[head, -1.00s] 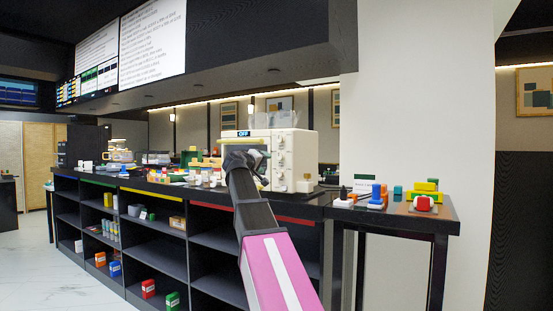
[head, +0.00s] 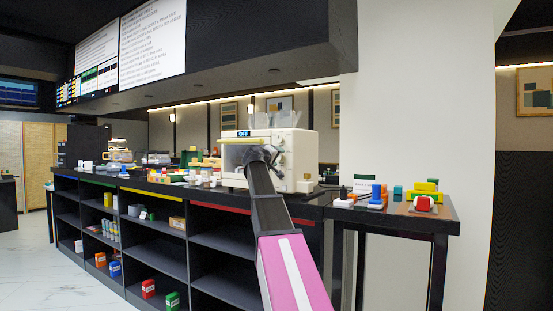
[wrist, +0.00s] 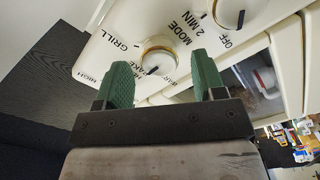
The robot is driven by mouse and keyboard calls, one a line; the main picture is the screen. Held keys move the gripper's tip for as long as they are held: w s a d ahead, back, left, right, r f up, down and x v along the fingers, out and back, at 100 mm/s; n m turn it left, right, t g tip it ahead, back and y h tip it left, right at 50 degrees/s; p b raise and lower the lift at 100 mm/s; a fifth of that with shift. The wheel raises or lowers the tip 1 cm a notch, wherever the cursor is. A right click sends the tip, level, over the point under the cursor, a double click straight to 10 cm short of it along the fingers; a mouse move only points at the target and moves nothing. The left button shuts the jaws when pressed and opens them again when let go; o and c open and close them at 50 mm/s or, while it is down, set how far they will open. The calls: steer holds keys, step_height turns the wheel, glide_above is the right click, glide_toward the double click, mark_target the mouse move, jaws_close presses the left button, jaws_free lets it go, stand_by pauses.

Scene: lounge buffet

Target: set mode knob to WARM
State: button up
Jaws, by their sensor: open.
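The cream toaster oven (head: 300,157) stands on the black counter, with a small OFF sign on top. In the wrist view its panel is tilted and close. The mode knob (wrist: 158,55), round and pale with a dark pointer mark, sits beside the MODE and GRILL labels; another label is partly hidden by a finger, and I cannot read WARM. My gripper (wrist: 163,75) is open, its two green fingers pointing at the panel on either side of the knob's near edge. I cannot tell whether they touch it. In the head view my gripper (head: 270,154) hides part of the oven front.
A second knob (wrist: 240,10), near the 2 MIN and OFF labels, is close by on the panel. Small items crowd the counter left of the oven. A side table (head: 448,215) at right holds colored blocks. The oven's window lies right of the fingers.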

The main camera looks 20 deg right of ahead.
steer(key=c, duration=0.9)
steer(key=shift+n, duration=0.3)
steer(key=n, duration=1.1)
steer(key=shift+f+n, duration=0.1)
steer(key=shift+n, duration=0.3)
steer(key=o, duration=0.9)
